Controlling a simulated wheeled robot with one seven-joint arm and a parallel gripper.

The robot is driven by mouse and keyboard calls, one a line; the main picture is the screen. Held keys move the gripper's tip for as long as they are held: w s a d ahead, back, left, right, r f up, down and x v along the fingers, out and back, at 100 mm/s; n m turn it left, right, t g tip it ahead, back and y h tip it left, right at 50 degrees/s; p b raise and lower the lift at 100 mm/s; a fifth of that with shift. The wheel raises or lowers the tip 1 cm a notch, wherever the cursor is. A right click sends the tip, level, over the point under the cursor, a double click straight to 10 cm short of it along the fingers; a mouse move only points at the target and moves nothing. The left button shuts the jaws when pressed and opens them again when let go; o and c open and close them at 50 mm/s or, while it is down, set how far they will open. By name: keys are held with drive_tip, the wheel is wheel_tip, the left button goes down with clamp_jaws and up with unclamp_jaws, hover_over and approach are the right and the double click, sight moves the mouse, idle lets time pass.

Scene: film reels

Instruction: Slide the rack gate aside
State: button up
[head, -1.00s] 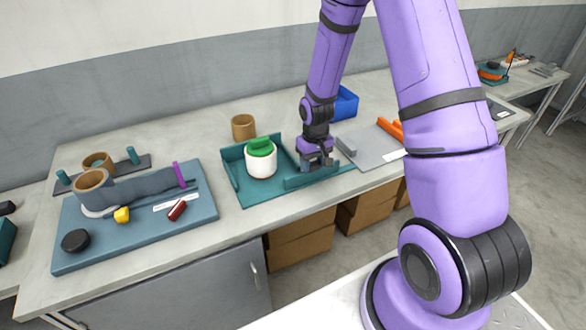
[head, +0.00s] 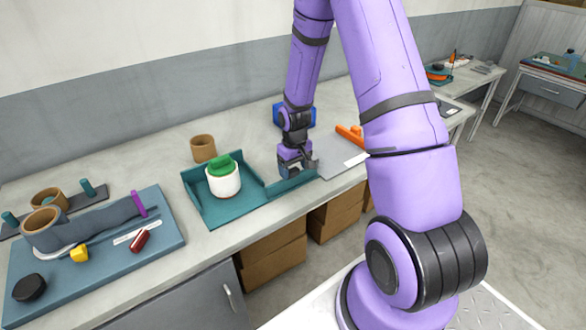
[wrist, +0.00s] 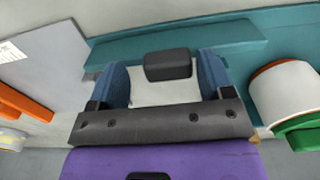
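The rack is a teal tray (head: 216,213) on the bench, with a white can (head: 223,183) under a green lid inside. The rack gate (head: 292,187) is a low teal bar. It reaches out to the right of the rack, over the bench, and also shows across the top of the wrist view (wrist: 215,38). My gripper (head: 293,175) is low over the gate. In the wrist view its blue fingers (wrist: 165,85) stand apart on either side of a dark grey block (wrist: 168,66) by the gate. Gaps show beside the block; contact is not clear.
A grey sheet (head: 340,158) with an orange piece (head: 350,134) lies to the right. A blue box (head: 278,112) and a brown cup (head: 203,149) stand behind. A blue board (head: 170,237) with several small things is at left.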

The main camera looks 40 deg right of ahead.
drive_tip(key=shift+a, duration=0.15)
wheel_tip(320, 180, up, 11)
idle(0.6)
drive_tip(key=shift+f, duration=0.1)
idle(0.3)
wheel_tip(320, 180, up, 11)
drive_tip(key=t, duration=0.1)
hover_over(294, 169)
drive_tip(key=s+a, duration=0.3)
drive_tip(key=s+a+r+t, duration=0.1)
drive_tip(key=s+a+r, duration=0.3)
drive_tip(key=s+r, duration=0.3)
drive_tip(key=s+a+r+t, duration=0.1)
drive_tip(key=s+a+r, duration=0.1)
drive_tip(key=s+r, duration=0.2)
drive_tip(key=s+a+r+t, duration=0.2)
drive_tip(key=s+r, duration=0.3)
drive_tip(key=s, duration=0.6)
drive_tip(key=shift+s+a+r, duration=0.2)
drive_tip(key=shift+s+a, duration=0.1)
drive_tip(key=shift+a, duration=0.1)
